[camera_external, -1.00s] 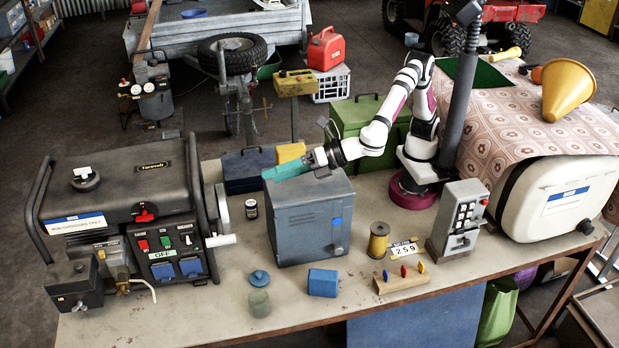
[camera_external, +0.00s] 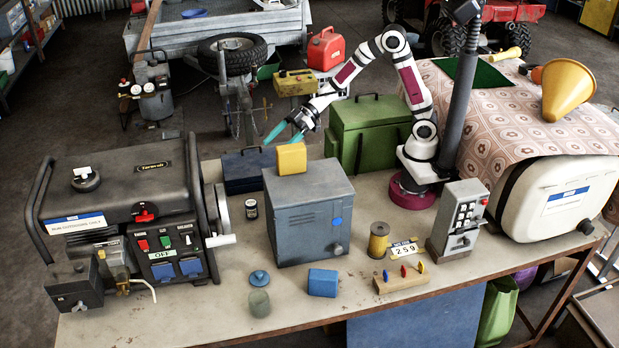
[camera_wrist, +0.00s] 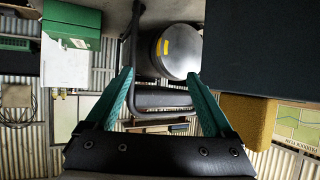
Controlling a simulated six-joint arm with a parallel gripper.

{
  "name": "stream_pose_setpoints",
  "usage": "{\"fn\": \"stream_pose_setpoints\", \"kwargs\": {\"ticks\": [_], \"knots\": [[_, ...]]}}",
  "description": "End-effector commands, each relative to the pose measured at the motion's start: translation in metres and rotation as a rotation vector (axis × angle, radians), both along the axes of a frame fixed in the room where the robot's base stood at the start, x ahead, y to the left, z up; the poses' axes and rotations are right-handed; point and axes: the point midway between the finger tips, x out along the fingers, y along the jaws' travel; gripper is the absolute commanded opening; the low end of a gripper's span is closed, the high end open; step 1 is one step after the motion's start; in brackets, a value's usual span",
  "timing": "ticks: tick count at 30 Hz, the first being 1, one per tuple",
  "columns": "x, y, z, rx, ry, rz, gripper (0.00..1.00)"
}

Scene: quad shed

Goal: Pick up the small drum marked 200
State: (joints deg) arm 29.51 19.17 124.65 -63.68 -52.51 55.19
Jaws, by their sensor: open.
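No marking 200 is legible in either view, so I cannot tell for certain which thing is the small drum. A small dark jar with a pale label (camera_external: 251,208) stands upright on the bench, left of the grey cabinet; its label is too small to read. My gripper (camera_external: 283,137) has teal fingers spread apart and empty, above and behind the grey cabinet. In the wrist view my gripper (camera_wrist: 160,76) is open, with a dark cylinder with a yellow mark (camera_wrist: 168,51) beyond its fingertips. I cannot tell what that cylinder is.
The grey cabinet (camera_external: 309,220) fills mid-bench, with a yellow block (camera_external: 291,157) at its back edge. A dark blue box (camera_external: 246,171) and a green box (camera_external: 367,132) stand behind. The generator (camera_external: 120,220) is left.

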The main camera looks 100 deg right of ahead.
Motion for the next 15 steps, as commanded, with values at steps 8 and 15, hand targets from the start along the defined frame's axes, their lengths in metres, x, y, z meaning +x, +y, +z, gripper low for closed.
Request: {"fn": "stream_pose_setpoints", "kwargs": {"ticks": [8,15], "knots": [[-0.001,0.001,-0.125,0.002,0.006,0.001,0.87],[0.025,0.012,-0.160,-0.003,-0.001,0.008,0.87]]}}
